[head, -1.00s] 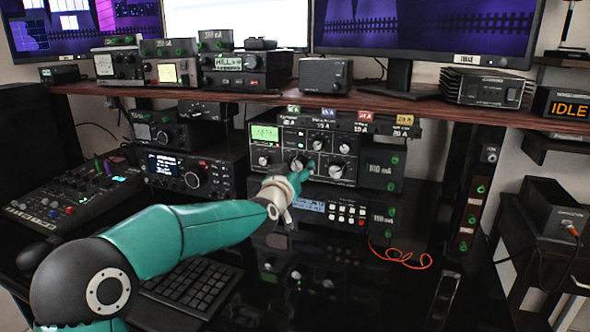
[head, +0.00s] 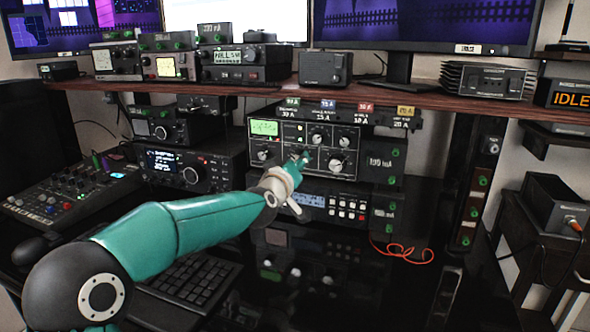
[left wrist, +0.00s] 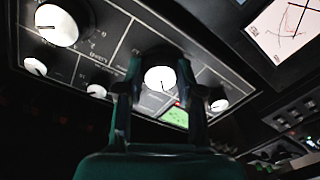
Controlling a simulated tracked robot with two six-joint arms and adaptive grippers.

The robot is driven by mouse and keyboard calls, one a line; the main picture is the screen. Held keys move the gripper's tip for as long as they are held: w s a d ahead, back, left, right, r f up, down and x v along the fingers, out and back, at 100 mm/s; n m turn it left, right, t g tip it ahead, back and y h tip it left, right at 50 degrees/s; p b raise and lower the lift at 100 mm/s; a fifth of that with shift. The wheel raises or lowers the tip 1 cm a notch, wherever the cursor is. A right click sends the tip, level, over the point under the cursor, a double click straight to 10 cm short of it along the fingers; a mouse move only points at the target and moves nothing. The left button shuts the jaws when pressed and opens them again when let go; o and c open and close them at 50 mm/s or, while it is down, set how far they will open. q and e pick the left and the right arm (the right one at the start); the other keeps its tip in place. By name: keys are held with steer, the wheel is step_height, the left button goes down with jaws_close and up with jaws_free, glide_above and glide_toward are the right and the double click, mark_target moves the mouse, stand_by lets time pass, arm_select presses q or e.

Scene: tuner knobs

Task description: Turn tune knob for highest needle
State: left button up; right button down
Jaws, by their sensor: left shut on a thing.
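The black tuner unit (head: 350,178) has several pale knobs on its face and a lit green needle meter (head: 264,128) at its upper left. My left gripper (head: 300,160) is at the front panel, over the lower middle knob. In the left wrist view, my left gripper (left wrist: 151,82) has its fingers on either side of a white knob (left wrist: 160,78) and is shut on it. The meter also shows there, small and partly hidden behind the gripper (left wrist: 174,117). Its needle is too small to read. My right gripper is not in view.
A large knob (left wrist: 57,25) and smaller ones lie near the gripper on the panel. A wooden shelf (head: 285,89) with several devices runs above. A radio (head: 190,172) stands left of the tuner, a mixer (head: 72,190) and keyboard (head: 190,285) lie further left. A red cable (head: 405,252) lies at right.

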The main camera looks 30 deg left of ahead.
arm_select(q)
steer(key=o, duration=1.2)
steer(key=shift+c, duration=0.2)
steer(key=v, duration=1.2)
stand_by(0.7)
